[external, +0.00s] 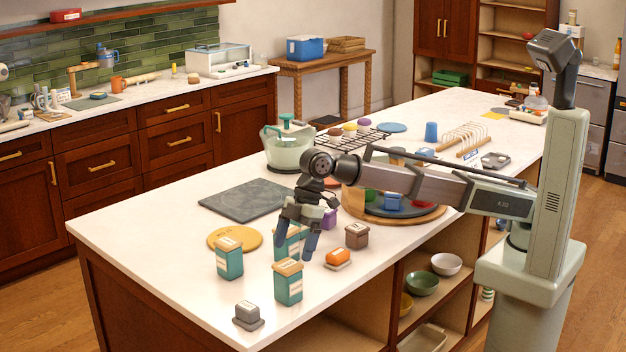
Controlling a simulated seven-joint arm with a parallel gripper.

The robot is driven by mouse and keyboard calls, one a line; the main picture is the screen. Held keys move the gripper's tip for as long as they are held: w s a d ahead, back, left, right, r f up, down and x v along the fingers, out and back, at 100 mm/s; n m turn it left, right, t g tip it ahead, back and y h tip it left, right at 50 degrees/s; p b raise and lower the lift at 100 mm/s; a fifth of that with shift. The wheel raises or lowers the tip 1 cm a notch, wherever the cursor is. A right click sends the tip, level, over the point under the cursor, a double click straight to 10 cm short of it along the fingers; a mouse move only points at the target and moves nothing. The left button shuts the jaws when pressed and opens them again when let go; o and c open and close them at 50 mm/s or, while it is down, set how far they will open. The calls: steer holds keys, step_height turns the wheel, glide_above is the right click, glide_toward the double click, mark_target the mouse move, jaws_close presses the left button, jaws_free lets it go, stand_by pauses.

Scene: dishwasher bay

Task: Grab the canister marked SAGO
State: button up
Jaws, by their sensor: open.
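Three teal canisters with yellowish lids and pale labels stand near the front of the white island: a left canister (229,260), a front canister (288,285) and a back canister (282,247). The label lettering is too small to read, so I cannot tell which is marked SAGO. My gripper (297,241) points down with its fingers apart at the back canister. It hides part of that canister, and I cannot tell whether the fingers touch it or stand around it.
A yellow disc (235,239) lies behind the left canister. A grey block (248,315), an orange item (338,257), a brown box (357,235) and a purple item (329,217) stand nearby. A dark slab (250,200) lies behind. The island's front left is clear.

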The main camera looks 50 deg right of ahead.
mark_target(286, 278)
steer(key=shift+x, duration=4.7)
steer(key=shift+s+d, duration=0.1)
steer(key=shift+s, duration=0.05)
steer(key=c, duration=1.2)
